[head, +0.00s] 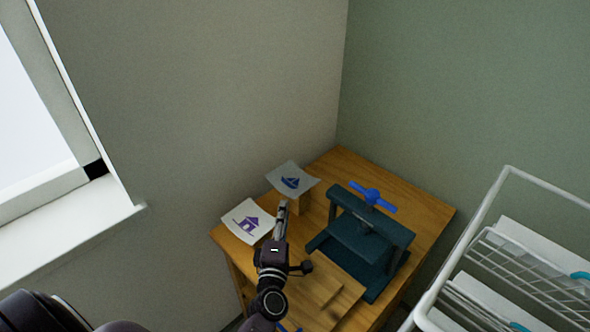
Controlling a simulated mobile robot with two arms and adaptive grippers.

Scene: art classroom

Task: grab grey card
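A pale grey card (277,178) with a blue sailboat picture sits at the back of the wooden table, on or against a small wooden block (303,203). A whiter card (238,222) with a purple house picture is nearer, at the table's left edge. My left gripper (282,206) points away from me, its tips just below the boat card and right of the house card in the picture. Its fingers show edge-on as one narrow shape, so I cannot tell their opening or any contact with a card. My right gripper is out of view.
A dark press (362,240) with a blue handle stands on the table (425,207), right of my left gripper. Wooden pieces (325,291) lie in front. A white wire rack (462,240) with sheets stands at the right. Walls close off the back and left.

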